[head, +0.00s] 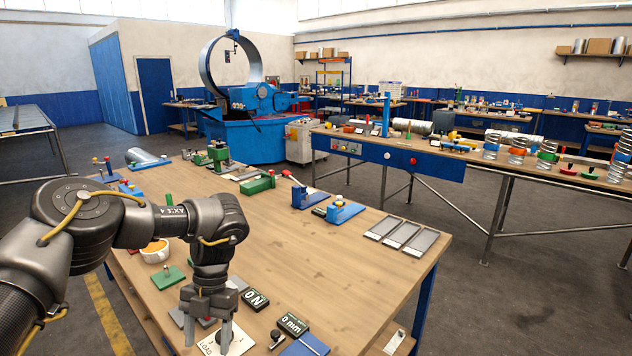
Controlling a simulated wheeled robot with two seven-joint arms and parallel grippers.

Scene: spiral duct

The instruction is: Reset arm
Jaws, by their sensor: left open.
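My left arm comes in from the left and my left gripper (207,333) points down over the near left part of the wooden table (350,270). Its two fingers are apart and nothing shows between them. The fingertips are close to a white card marked LOAD (236,343) on the table; I cannot tell whether they touch it. My right arm and right gripper are not in view.
Near the gripper lie dark display blocks (292,324), a blue plate (305,345), a green block (168,277) and an orange-filled cup (154,251). Grey plates (403,236) lie at the right. The middle of the table is clear. A second bench (470,155) stands beyond.

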